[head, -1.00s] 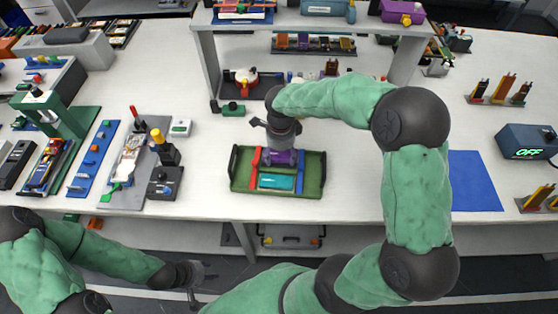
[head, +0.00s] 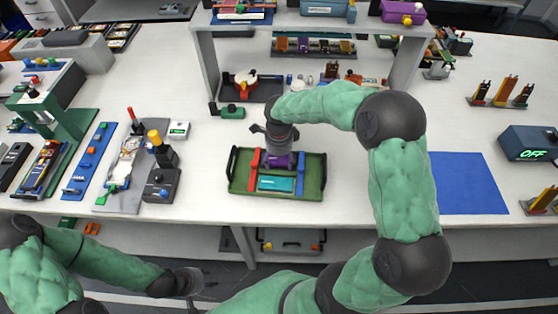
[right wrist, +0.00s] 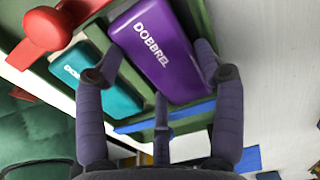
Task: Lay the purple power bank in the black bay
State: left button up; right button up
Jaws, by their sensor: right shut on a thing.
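The purple power bank (head: 283,161), marked DOBBREL, is in my right gripper (head: 279,146) over the green tray. In the right wrist view it (right wrist: 165,55) lies between the dark fingers of the right gripper (right wrist: 153,72), which are shut on it. Its underside is hidden, so I cannot tell whether it touches the tray. My left gripper (head: 194,282) hangs low in front of the table, apart from everything. Its fingers are too small and dark to read. I cannot make out for certain which place is the black bay.
The green tray (head: 314,178) has raised dark end handles. It holds a teal power bank (head: 275,184), a red bar (head: 254,172) and a blue bar (head: 300,172). A shelf stands behind it, with a dark tray (head: 262,94) underneath.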

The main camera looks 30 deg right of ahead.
aim_at(279, 162)
jog(key=shift+s+a+f+b, duration=0.1)
jog(key=shift+s+f+b, duration=0.2)
jog(key=shift+f, duration=0.25)
jog(key=shift+s+a+f+b, duration=0.15)
jog(key=shift+s+f, duration=0.15)
jog(key=shift+f, duration=0.2)
jog(key=o, duration=1)
jog(key=shift+o, duration=1.3)
jog(key=shift+d+f, duration=0.1)
jog(key=shift+w+f, duration=0.1)
jog(key=shift+w, duration=0.1)
jog(key=shift+r+p, duration=0.4)
notch_tip(279, 162, up, 13)
jog(key=p, duration=0.4)
jog(key=shift+w, duration=0.3)
jog(key=shift+d+r, duration=0.1)
